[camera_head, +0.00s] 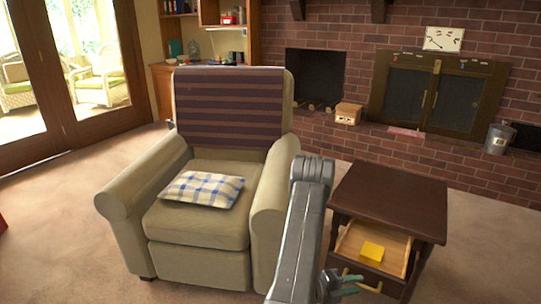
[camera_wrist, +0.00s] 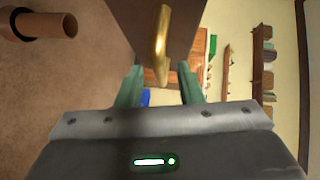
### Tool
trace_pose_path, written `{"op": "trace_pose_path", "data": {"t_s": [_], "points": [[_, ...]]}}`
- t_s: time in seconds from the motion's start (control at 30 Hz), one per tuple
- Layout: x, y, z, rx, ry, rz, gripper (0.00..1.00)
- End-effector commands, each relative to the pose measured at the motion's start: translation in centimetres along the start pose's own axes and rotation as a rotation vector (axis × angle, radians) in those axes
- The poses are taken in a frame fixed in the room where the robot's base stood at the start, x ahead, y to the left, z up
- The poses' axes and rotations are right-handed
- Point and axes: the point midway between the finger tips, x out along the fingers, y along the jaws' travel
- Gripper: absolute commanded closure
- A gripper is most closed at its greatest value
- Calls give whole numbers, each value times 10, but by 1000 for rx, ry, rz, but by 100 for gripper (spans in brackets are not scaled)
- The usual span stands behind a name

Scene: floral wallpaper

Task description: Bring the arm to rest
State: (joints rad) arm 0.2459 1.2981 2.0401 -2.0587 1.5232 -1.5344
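My arm (camera_head: 303,230) reaches down in front of the dark wooden side table (camera_head: 390,190). My gripper (camera_head: 352,284) is low at the front of the table, by its pulled-out drawer (camera_head: 398,254). A yellow block (camera_head: 372,251) lies in the drawer. In the wrist view, the green fingers of my gripper (camera_wrist: 160,88) are apart with nothing held between them. A brass handle (camera_wrist: 162,45) on a dark brown panel (camera_wrist: 145,15) shows just beyond the fingertips. I cannot tell whether a finger touches it.
A beige armchair (camera_head: 195,235) with a checked cushion (camera_head: 203,188) and striped throw (camera_head: 232,110) stands left of my arm. Behind are a brick fireplace (camera_head: 490,85), a cardboard box (camera_head: 348,113) and a metal bucket (camera_head: 499,138). Carpet (camera_head: 60,230) is clear at left.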

Motion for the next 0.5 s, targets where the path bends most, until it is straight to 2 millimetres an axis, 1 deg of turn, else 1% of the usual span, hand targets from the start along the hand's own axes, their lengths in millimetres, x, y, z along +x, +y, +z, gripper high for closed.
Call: {"op": "trace_pose_path", "data": {"t_s": [0.03, 0.2, 0.5], "points": [[6, 1, -1, 1, 3, 0, 67], [16, 0, 0, 0, 1, 0, 67], [18, 0, 0, -1, 0, 0, 67]]}}
